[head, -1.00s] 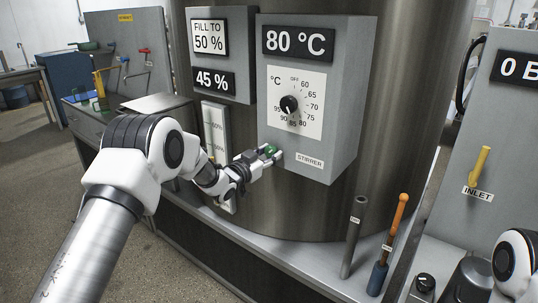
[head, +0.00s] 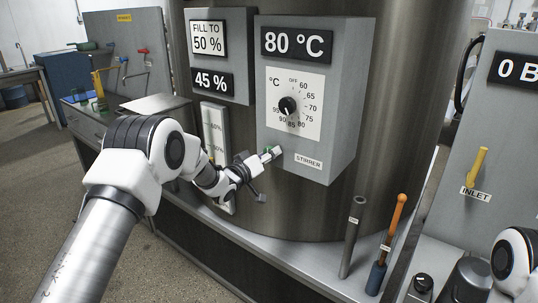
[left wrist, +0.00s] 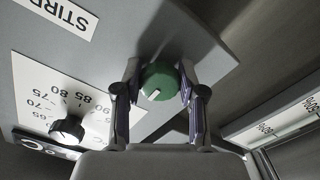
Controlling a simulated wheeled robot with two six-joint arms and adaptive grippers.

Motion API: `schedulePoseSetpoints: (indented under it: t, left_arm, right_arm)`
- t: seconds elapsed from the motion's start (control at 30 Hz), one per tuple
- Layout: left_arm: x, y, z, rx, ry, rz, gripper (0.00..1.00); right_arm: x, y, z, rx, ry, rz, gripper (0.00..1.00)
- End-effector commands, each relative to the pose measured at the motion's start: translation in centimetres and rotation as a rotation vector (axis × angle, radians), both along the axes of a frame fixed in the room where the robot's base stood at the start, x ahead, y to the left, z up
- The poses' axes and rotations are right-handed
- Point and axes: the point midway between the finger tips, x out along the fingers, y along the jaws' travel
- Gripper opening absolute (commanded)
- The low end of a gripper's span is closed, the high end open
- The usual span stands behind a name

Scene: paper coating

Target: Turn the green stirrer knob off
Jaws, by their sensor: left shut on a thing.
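The green stirrer knob (left wrist: 160,84) sits on the lower face of the grey control box (head: 344,120), left of the STIRRER label (head: 308,162). In the left wrist view a white mark shows on its face. My left gripper (left wrist: 158,90) is shut on the knob, with one dark finger on each side. In the head view the gripper (head: 270,153) hides most of the knob, and only a bit of green shows. My right gripper is out of view.
The black temperature dial (head: 289,106) is just above my left gripper, under an 80 °C display (head: 296,43). A level gauge (head: 216,140) stands to the left. A grey rod (head: 353,237) and an orange-handled tool (head: 391,238) stand on the ledge at right.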

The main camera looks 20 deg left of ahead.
Motion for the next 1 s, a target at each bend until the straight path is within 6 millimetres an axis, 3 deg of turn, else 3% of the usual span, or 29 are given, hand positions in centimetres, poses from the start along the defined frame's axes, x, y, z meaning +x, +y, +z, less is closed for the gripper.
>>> schedulePoseSetpoints:
  t: [0.53,0.57,0.6,1.0]
  left_arm:
    - [0.10,0.13,0.44,-0.030,0.001,0.002,0.05]
    - [0.10,0.13,0.44,-0.030,0.001,0.002,0.51]
    - [0.10,0.12,0.42,-0.030,0.001,0.002,0.65]
    - [-0.53,0.34,0.16,-0.029,0.007,0.002,0.66]
  right_arm:
    - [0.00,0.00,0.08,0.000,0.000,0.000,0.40]
    - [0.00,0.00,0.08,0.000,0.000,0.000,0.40]
    - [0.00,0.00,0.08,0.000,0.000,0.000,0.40]
    - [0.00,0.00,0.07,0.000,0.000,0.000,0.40]
